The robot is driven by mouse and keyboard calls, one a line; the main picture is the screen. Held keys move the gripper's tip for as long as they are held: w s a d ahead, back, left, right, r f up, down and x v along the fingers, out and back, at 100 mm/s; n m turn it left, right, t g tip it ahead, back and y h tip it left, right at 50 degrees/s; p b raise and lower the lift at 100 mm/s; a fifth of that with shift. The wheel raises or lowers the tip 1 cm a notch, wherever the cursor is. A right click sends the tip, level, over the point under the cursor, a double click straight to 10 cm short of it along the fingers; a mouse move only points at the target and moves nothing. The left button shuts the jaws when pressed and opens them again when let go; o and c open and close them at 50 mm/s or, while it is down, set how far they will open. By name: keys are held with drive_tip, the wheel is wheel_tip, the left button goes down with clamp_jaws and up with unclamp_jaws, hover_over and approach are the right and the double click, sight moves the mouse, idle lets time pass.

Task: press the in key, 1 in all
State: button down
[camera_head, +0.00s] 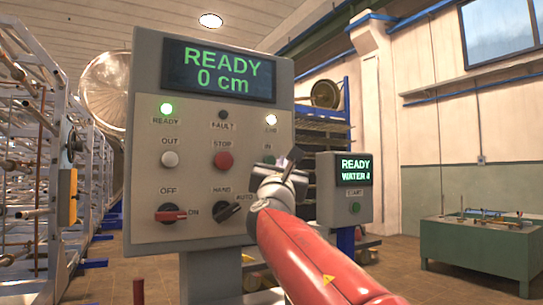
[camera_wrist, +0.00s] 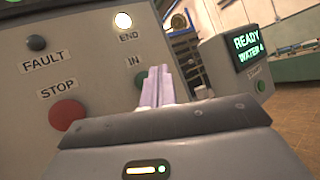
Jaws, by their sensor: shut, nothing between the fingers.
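The grey control panel (camera_head: 140,120) shows READY and 0 cm on its screen (camera_head: 220,70). The in key (camera_head: 268,159) is a green round button under the label IN, right of the red STOP button. My gripper (camera_head: 292,157) is shut and empty, close in front of the panel's right edge, beside the in key in the picture. In the wrist view, my gripper's fingers (camera_wrist: 157,86) stand together just right of the in key (camera_wrist: 139,80) and cover part of it. I cannot tell whether they touch it.
The READY lamp (camera_head: 166,108) and END lamp (camera_head: 271,120) glow. A smaller panel (camera_head: 328,206) stands behind, right.

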sight(270, 162)
drive_tip(key=shift+w+a+p, duration=0.35)
drive_tip(key=shift+w+a, duration=0.3)
drive_tip(key=shift+w, duration=0.35)
drive_tip(key=shift+w+a, duration=0.1)
idle(1.3)
drive_tip(key=shift+w+a, duration=0.15)
drive_tip(key=shift+w, duration=0.1)
